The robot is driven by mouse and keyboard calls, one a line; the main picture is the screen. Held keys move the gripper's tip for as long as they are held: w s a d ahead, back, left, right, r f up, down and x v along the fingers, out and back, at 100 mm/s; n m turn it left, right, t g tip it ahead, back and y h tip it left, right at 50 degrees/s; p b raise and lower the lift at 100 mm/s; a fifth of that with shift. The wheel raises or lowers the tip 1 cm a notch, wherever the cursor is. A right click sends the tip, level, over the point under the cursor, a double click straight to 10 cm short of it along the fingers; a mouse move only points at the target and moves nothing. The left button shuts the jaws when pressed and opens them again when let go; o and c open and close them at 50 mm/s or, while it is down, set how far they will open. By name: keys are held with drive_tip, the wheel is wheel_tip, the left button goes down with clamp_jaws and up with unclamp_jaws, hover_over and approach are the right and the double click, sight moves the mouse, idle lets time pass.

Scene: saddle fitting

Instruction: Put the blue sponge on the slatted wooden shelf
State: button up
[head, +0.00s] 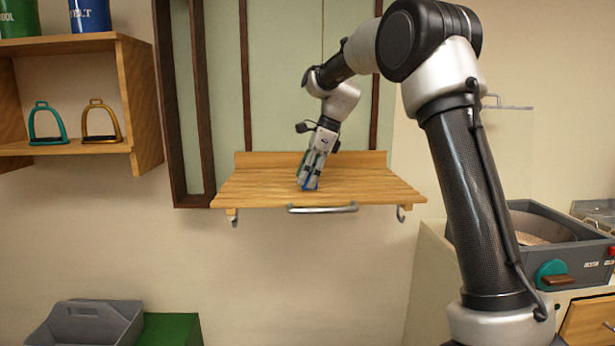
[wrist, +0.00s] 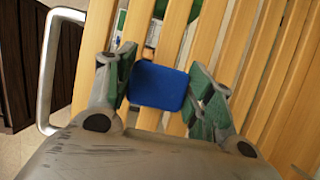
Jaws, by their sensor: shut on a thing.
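The blue sponge (wrist: 158,86) is between the green-padded fingers of my gripper (wrist: 166,90) in the wrist view. The fingers are shut on it from both sides. In the head view my gripper (head: 311,184) points down at the slatted wooden shelf (head: 363,187), near the middle of its slats. The shelf's slats (wrist: 262,60) fill much of the wrist view behind the sponge.
A metal rail (head: 322,209) runs along the shelf's front edge, with hooks below. A wooden wall cubby (head: 145,100) with two stirrups stands at left. A grey caddy (head: 85,325) is at lower left, and a grey bin (head: 570,240) at right. The slats beside my gripper are clear.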

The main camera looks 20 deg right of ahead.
drive_tip(key=shift+f, duration=0.15)
drive_tip(key=o, duration=0.9)
drive_tip(key=w+v, duration=0.1)
drive_tip(key=v, duration=1.1)
drive_tip(key=s+d+r+n+t+h, duration=0.1)
drive_tip(key=s+d+n, duration=0.3)
drive_tip(key=s, duration=0.8)
drive_tip(key=s+d+f+n+t+h, duration=0.1)
drive_tip(key=s+f+n, duration=0.3)
drive_tip(key=s, duration=0.5)
drive_tip(key=s+d+f+n+h, duration=0.1)
drive_tip(key=s+d+f+n, duration=0.2)
drive_tip(key=s, duration=0.6)
drive_tip(key=s+d+f+n+t+h, duration=0.1)
drive_tip(key=s+d+f+n, duration=0.1)
drive_tip(key=s+f+n, duration=0.4)
drive_tip(key=s+n, duration=0.2)
drive_tip(key=n, duration=0.1)
drive_tip(key=shift+s+f+t+h, duration=0.3)
drive_tip(key=shift+s+f, duration=0.1)
